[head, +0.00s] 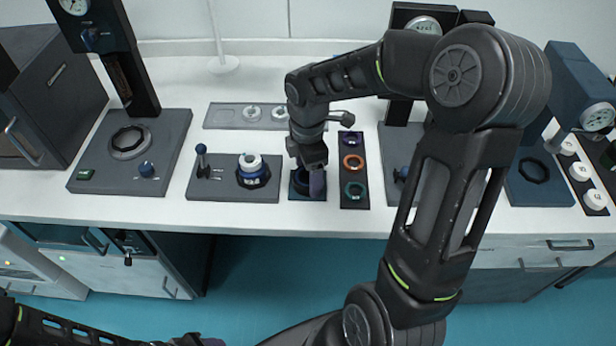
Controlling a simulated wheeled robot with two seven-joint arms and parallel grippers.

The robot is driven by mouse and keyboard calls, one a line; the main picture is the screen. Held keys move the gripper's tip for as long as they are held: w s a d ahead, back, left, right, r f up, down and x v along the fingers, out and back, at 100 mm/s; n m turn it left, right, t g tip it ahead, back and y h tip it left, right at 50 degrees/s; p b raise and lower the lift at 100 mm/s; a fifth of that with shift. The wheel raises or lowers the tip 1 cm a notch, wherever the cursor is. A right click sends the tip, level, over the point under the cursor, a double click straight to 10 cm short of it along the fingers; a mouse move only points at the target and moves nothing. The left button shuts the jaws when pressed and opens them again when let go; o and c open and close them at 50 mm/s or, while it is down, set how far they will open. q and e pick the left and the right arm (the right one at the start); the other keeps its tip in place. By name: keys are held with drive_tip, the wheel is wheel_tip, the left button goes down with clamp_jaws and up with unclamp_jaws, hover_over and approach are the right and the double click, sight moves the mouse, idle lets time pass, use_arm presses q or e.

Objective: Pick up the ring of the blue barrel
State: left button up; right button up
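A barrel with a white top and a blue band (251,166) stands upright in a dark holder on a grey base (215,190) left of centre. Right of it is a small dark blue mat (306,199) that seems to bear a dark ring, mostly hidden by my gripper. My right gripper (312,184) points down over this mat, right of the barrel and apart from it. Its fingers are partly hidden, so I cannot tell whether it is open or holds anything. My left gripper (196,341) shows only in part at the bottom edge, away from the table.
A dark tray with purple, orange and green rings (354,163) lies just right of my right gripper. A grey plate with pale rings (230,115) lies behind. Instruments stand on dark bases at left (172,130) and right. My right arm covers much of the right side.

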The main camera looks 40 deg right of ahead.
sight(308, 176)
drive_tip(key=c, duration=1)
drive_tip(key=shift+r, duration=0.1)
use_arm(q)
drive_tip(key=shift+f+b, duration=0.4)
use_arm(e)
wheel_tip(308, 176, up, 10)
use_arm(q)
drive_tip(key=shift+r, duration=0.15)
